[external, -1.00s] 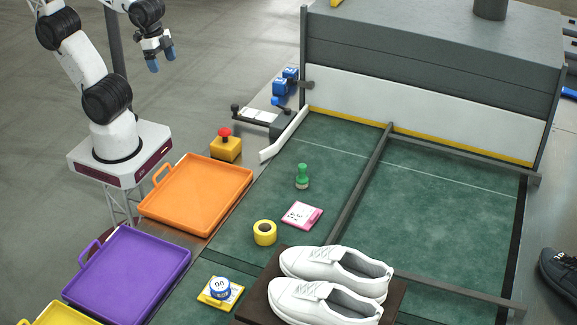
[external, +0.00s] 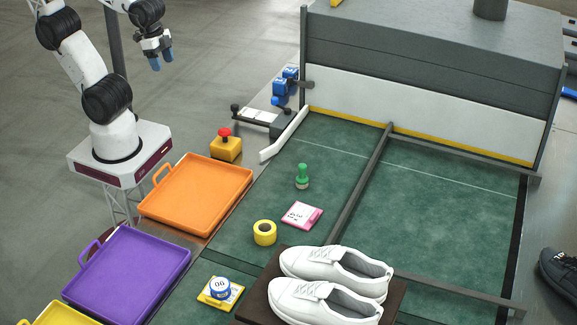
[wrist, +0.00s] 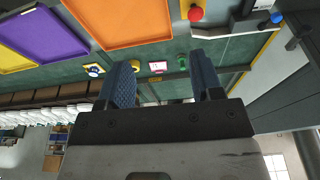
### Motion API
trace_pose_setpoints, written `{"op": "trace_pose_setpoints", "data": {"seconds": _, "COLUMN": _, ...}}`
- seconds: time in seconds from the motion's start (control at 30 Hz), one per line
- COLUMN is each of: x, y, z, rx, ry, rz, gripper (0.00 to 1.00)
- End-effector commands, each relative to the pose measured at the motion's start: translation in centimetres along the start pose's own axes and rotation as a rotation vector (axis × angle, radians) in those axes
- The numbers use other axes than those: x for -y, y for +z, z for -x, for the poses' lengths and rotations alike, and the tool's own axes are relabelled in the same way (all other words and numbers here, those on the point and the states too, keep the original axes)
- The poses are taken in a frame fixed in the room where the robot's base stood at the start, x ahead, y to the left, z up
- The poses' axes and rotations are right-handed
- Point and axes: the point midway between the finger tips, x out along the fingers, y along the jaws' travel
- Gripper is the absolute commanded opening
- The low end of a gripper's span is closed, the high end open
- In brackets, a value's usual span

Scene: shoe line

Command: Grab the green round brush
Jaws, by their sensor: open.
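The green round brush (external: 302,176) stands upright on the green belt, with a knob handle and a paler bottom. It also shows small in the wrist view (wrist: 182,60), beyond the fingers. My gripper (external: 161,62) is open and empty, high up at the upper left of the external view, well apart from the brush. In the wrist view, its two blue fingers (wrist: 165,85) are spread wide with nothing between them.
A pink-edged card (external: 302,215) and a yellow roll (external: 265,232) lie near the brush. White shoes (external: 330,275) sit on a dark board. Orange (external: 170,213) and purple (external: 97,312) trays, a red-button box (external: 226,150) and a dark rail (external: 358,183) surround it.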

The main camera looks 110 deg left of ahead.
Motion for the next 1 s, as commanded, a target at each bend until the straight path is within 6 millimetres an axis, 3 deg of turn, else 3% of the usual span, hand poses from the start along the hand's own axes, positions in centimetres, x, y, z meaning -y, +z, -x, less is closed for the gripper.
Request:
{"op": "trace_pose_setpoints", "data": {"seconds": 0.37, "x": 1.2, "y": -1.9, "z": -1.3, "rx": 0.046, "ry": -0.082, "rz": -0.102, "gripper": 0.60}}
{"op": "trace_pose_setpoints", "data": {"seconds": 1.0, "x": 5.9, "y": -12.7, "z": -8.2, "rx": 0.271, "ry": -0.455, "rz": -0.676, "gripper": 0.60}}
